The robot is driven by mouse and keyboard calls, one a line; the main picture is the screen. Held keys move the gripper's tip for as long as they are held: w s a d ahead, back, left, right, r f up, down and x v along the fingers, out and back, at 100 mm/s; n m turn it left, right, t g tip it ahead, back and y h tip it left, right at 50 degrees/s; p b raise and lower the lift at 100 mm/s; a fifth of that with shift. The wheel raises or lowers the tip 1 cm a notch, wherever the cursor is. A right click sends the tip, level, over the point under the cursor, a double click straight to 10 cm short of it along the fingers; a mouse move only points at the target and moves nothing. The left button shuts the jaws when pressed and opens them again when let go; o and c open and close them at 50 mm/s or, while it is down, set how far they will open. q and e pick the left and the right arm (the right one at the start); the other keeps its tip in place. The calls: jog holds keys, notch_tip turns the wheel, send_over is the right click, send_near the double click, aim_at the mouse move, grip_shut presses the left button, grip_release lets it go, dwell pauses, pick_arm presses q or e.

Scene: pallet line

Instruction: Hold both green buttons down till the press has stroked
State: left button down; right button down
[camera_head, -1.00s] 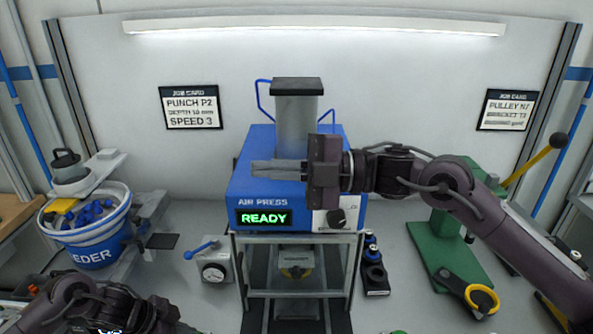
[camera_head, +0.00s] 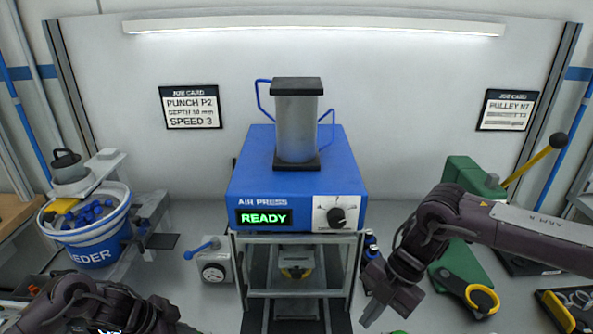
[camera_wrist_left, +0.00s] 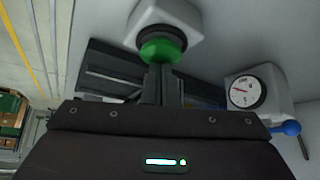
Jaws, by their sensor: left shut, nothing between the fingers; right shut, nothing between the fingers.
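The blue air press (camera_head: 290,180) stands at mid-bench in the head view, and its display (camera_head: 263,218) reads READY. In the left wrist view a green button (camera_wrist_left: 162,50) sits on a white housing (camera_wrist_left: 163,20). My left gripper (camera_wrist_left: 163,72) is shut and empty, with its fingertips at the edge of this button; I cannot tell whether they touch it. In the head view the left fingers are out of frame. My right gripper (camera_head: 373,308) is shut and empty, pointing down to the right of the press frame. The other green button is not clearly visible.
A feeder bowl (camera_head: 92,240) with blue parts stands at the left. A dial gauge (camera_head: 214,271) and a green hand press (camera_head: 460,262) flank the air press. A black tray with a yellow-edged tool (camera_head: 556,312) lies at the lower right.

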aim_at(404, 332)
jog(key=w+d+f+m+t+h, duration=0.1)
jog(key=w+d+f+m+h, duration=0.15)
jog(key=d, duration=0.75)
jog(key=shift+h, duration=0.25)
jog(key=shift+s+a+f, duration=0.1)
jog(key=shift+s+f, duration=0.05)
jog(key=shift+f, duration=1.2)
jog(key=shift+s+a+f, duration=0.1)
jog(key=shift+f, duration=2.3)
dwell(0.4)
jog(key=shift+f, duration=0.15)
jog(key=shift+s, duration=0.1)
dwell(2.3)
